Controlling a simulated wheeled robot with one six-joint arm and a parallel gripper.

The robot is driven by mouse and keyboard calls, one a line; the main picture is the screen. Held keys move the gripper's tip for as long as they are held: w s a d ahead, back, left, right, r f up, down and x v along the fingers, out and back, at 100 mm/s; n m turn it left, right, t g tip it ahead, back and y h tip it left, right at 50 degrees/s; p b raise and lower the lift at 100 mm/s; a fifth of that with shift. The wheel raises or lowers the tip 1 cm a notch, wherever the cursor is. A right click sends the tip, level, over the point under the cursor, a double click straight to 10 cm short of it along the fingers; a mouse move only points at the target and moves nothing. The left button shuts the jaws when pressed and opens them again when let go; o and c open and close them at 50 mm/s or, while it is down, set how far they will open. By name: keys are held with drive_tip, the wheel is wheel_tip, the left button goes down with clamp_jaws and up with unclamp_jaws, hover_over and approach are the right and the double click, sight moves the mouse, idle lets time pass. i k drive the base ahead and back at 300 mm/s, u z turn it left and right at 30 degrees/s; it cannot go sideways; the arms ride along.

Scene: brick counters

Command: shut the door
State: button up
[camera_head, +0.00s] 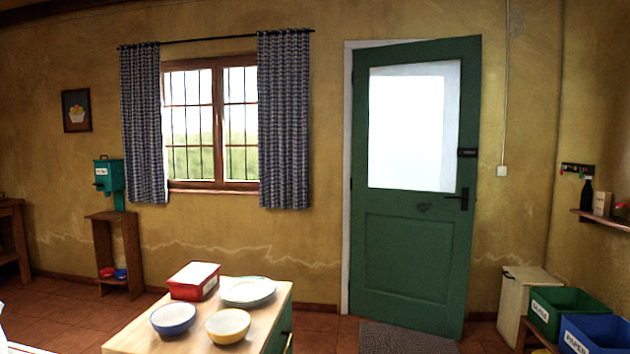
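The green door (411,245) stands right of centre in the back wall, with a bright glass pane (413,125) in its upper half. It is ajar: its right edge stands out from the wall into the room, and its left edge is by the white frame (346,200). A dark lever handle (462,198) is on the right side of the door, with a small dark fitting (467,153) above it. The right part of the frame is hidden behind the door. My gripper is not in view.
A doormat (402,339) lies before the door. A wooden-topped counter (250,322) with bowls, a plate and a red box (194,280) stands front left of it. A pale bin (522,290), a green crate (566,314) and a blue crate (597,333) stand at right.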

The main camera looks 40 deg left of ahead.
sight(411, 256)
drive_tip(key=u, duration=0.65)
drive_tip(key=i, duration=3.9)
drive_tip(key=u, duration=0.25)
